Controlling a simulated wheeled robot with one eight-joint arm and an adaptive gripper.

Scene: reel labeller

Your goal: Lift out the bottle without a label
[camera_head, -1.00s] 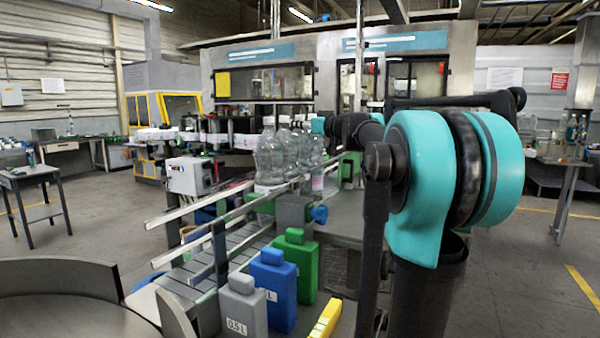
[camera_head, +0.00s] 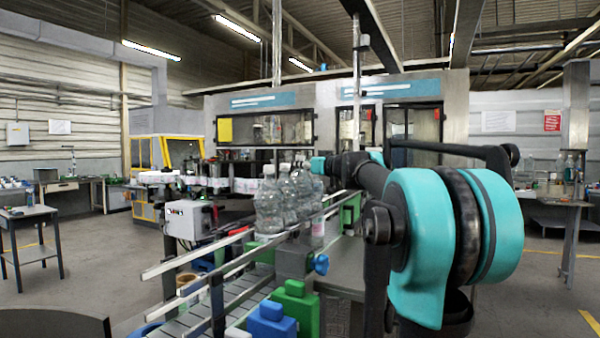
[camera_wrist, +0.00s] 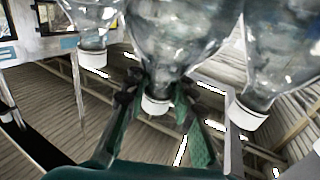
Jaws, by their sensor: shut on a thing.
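Several clear plastic bottles with white caps stand close together on the conveyor in the head view, the front one (camera_head: 269,208) nearest. The wrist view is upside down and shows three bottles, caps downward. My gripper (camera_wrist: 157,88) is shut on the middle bottle (camera_wrist: 170,45), with its dark fingers on either side of the neck just by the cap. The left bottle (camera_wrist: 92,18) and right bottle (camera_wrist: 262,75) flank it. No label shows on the visible upper parts; lower parts are cut off. In the head view my fingertips are hidden among the bottles.
Metal guide rails (camera_head: 195,258) run along both sides of the conveyor (camera_head: 235,290). A blue knob (camera_head: 321,264) sits beside the rail. The labelling machine (camera_head: 268,128) rises behind. Neighbouring bottles leave little side room.

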